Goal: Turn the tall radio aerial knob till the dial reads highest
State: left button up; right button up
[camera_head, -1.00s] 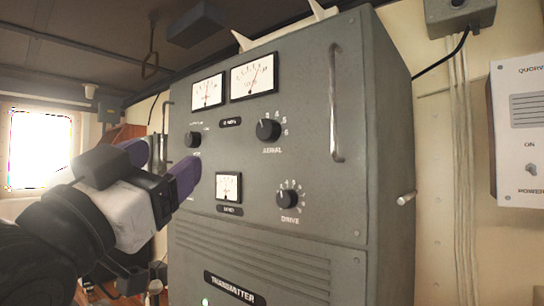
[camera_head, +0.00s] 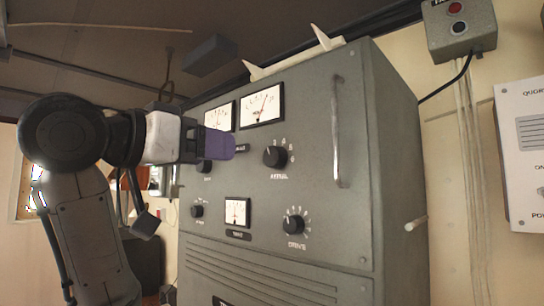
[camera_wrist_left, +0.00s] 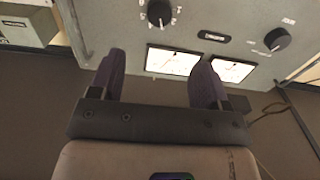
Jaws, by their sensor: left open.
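The black AERIAL knob (camera_head: 275,156) sits on the upper front of the tall grey transmitter cabinet (camera_head: 310,205). The knob also shows in the left wrist view (camera_wrist_left: 160,12) at the top edge. The right upper dial (camera_head: 262,105) has its needle leaning right of upright. The left upper dial (camera_head: 220,116) is partly covered by my gripper. My left gripper (camera_head: 232,146), with purple fingers, is open, left of the AERIAL knob and apart from it. In the left wrist view the open fingers (camera_wrist_left: 159,64) have nothing between them. My right gripper is out of view.
The DRIVE knob (camera_head: 294,223) and a small dial (camera_head: 237,211) sit lower on the panel. A vertical handle (camera_head: 337,130) stands out right of the AERIAL knob. A grey button box (camera_head: 460,28) and a white panel (camera_head: 521,150) hang on the wall to the right.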

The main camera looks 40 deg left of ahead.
aim_at(270, 158)
pick_arm(q)
jog(key=w+p, duration=0.1)
jog(key=w, duration=0.3)
jog(key=w+p, duration=0.2)
jog(key=w, duration=0.2)
jog(key=w+p, duration=0.2)
jog(key=w, duration=0.2)
jog(key=shift+d+r, duration=0.15)
jog(key=shift+d, duration=0.15)
jog(key=shift+w+p, duration=0.45)
jog(key=shift+w, duration=0.1)
jog(key=shift+c, duration=0.4)
jog(key=c, duration=0.8)
jog(key=shift+c, duration=0.2)
